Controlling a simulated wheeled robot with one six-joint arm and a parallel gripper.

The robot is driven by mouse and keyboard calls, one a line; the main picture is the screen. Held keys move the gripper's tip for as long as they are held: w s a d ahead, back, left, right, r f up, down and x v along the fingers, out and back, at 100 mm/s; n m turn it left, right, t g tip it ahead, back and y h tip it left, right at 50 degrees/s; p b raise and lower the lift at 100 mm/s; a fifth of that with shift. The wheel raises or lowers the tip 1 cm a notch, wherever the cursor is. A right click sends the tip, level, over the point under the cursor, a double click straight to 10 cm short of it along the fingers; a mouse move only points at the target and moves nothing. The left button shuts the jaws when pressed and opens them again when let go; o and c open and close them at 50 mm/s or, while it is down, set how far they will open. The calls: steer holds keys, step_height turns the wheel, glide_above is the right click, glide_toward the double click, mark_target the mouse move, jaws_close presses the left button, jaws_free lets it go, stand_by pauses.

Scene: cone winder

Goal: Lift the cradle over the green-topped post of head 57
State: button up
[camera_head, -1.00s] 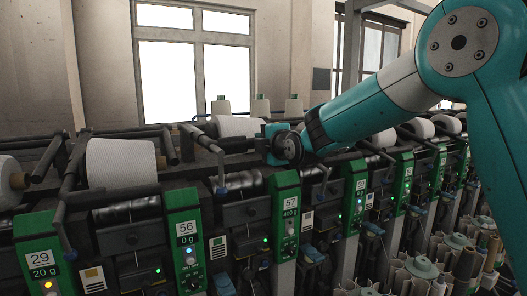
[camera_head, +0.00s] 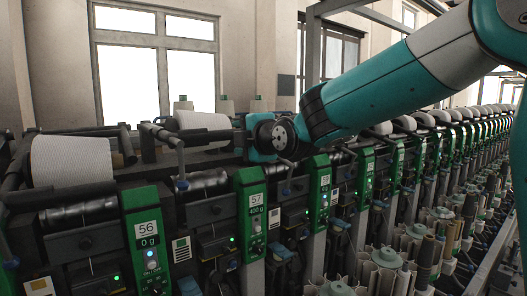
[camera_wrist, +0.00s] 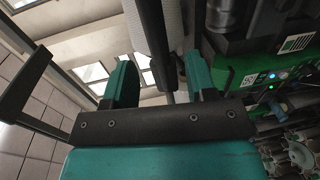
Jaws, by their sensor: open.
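Head 57 has a green-topped post (camera_head: 250,178) labelled 57 and 400 g, at the middle of the head view. Its cradle (camera_head: 206,138) is a dark bar assembly with a white yarn cone (camera_head: 203,121), lying behind the post. My gripper (camera_head: 262,137) is at the cradle's right end, above and behind the post; its fingers are mostly hidden there. In the wrist view, my gripper (camera_wrist: 160,80) has its two teal fingers spread apart. A dark cradle bar (camera_wrist: 152,40) runs between them, with gaps on both sides. I cannot tell whether anything touches.
Head 56 (camera_head: 147,238) stands left, with a larger cone (camera_head: 71,160) behind it. More green-topped heads (camera_head: 319,178) run off to the right. Bobbin holders (camera_head: 386,258) crowd the lower right. Windows and wall lie behind; open air is above the machine.

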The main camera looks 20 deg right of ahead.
steer(key=b+v, duration=0.2)
steer(key=v, duration=0.7)
steer(key=shift+b, duration=0.35)
steer(key=shift+f, duration=0.1)
stand_by(0.5)
steer(key=s+a+f+m+g+y, duration=0.1)
steer(key=s+a+f+m+g, duration=0.3)
steer(key=s+f, duration=0.25)
steer(key=s+a+f+m+g+y, duration=0.1)
steer(key=s+a+f+m+g, duration=0.2)
steer(key=s+f+g, duration=0.35)
steer(key=s+a+f+m+g+h, duration=0.1)
steer(key=s+f+m+g, duration=0.4)
steer(key=s+f, duration=0.4)
steer(key=s+m, duration=0.1)
steer(key=s, duration=0.3)
steer(key=shift+g, duration=0.35)
